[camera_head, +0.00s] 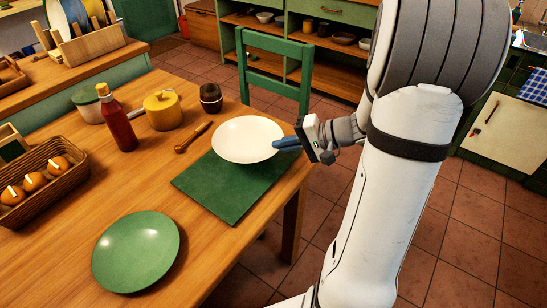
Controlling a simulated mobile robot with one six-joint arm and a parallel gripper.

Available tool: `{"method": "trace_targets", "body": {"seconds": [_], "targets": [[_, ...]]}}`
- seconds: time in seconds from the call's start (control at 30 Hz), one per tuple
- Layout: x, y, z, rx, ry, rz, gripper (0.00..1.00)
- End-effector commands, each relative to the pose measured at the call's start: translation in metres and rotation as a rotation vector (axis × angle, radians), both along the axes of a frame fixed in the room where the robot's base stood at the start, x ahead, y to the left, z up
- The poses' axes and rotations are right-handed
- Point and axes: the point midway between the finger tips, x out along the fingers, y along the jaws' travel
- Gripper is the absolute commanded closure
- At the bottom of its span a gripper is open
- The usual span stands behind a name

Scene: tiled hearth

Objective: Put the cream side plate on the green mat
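The cream side plate (247,138) is over the far end of the green mat (222,192), near the table's right edge. It looks raised and slightly tilted, though I cannot tell whether any of it touches the mat. My gripper (287,144) is at the plate's right rim, with its blue-grey fingers shut on that rim. The plate hides the far part of the mat. The near part of the mat is bare.
A green plate (136,252) lies at the front of the wooden table. A red bottle (117,120), yellow pot (162,110), dark cup (211,98) and wooden utensil (193,137) stand or lie behind. A bread basket (42,178) is at left, a green chair (275,65) beyond.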

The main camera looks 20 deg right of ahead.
Motion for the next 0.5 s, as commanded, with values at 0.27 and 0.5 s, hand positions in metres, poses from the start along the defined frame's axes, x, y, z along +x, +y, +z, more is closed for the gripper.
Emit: {"method": "trace_targets", "body": {"seconds": [0.27,0.5], "targets": [[0.001,0.006,-0.027,0.002,0.0,0.013,1.0],[0.001,0.007,-0.047,-0.001,-0.003,0.017,1.0]]}}
